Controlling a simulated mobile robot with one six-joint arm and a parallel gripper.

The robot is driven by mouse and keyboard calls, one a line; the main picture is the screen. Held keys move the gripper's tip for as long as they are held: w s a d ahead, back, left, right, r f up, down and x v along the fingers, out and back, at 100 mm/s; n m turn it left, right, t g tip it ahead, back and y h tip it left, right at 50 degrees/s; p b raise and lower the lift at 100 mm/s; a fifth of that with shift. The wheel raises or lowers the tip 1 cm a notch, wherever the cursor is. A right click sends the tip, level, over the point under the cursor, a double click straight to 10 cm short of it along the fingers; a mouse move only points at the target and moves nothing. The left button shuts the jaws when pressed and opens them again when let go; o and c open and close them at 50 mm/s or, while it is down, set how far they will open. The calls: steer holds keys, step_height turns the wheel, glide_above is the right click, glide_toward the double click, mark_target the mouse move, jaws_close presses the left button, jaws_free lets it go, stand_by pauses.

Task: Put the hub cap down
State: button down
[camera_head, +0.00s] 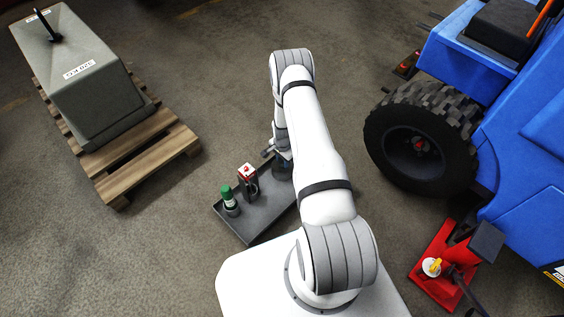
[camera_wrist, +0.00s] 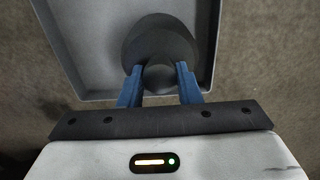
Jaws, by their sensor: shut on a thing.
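The hub cap (camera_wrist: 160,40) is a dark grey disc with a round knob on its near side. In the wrist view my gripper (camera_wrist: 159,78) has its two blue fingers closed on that knob. The disc lies over the grey tray (camera_wrist: 84,40), inside its rim as seen from above. I cannot tell whether it touches the tray floor. In the head view the tray (camera_head: 258,226) is on the floor in front of my base.
A green-capped bottle (camera_head: 230,200) and a red-and-white can (camera_head: 248,180) stand in the tray's left part. A grey counterweight (camera_head: 85,85) sits on a wooden pallet (camera_head: 150,150). A blue vehicle (camera_head: 465,65) with a black wheel (camera_head: 420,140) and a red jack (camera_head: 437,270) are right.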

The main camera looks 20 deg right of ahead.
steer(key=c, duration=1.1)
jaws_free()
steer(key=shift+o, duration=0.2)
steer(key=s+a+r+n+p, duration=0.1)
steer(key=a+r+n, duration=0.1)
steer(key=r, duration=1.2)
steer(key=s+a+r+n+p, duration=0.2)
steer(key=r, duration=1.1)
steer(key=s+a+r+n+p, duration=0.1)
steer(key=a+r+n, duration=0.1)
steer(key=r, duration=1.2)
steer(key=s+a+r+n, duration=0.3)
steer(key=s+r, duration=0.5)
steer(key=s, duration=0.3)
steer(key=s+a+r+n+t, duration=0.1)
steer(key=s+a+r+n, duration=0.2)
steer(key=s+r, duration=0.5)
steer(key=s+n, duration=0.1)
steer(key=s, duration=0.2)
steer(key=shift+s+r+n, duration=0.2)
steer(key=shift+r+n, duration=0.1)
steer(key=shift+r, duration=0.1)
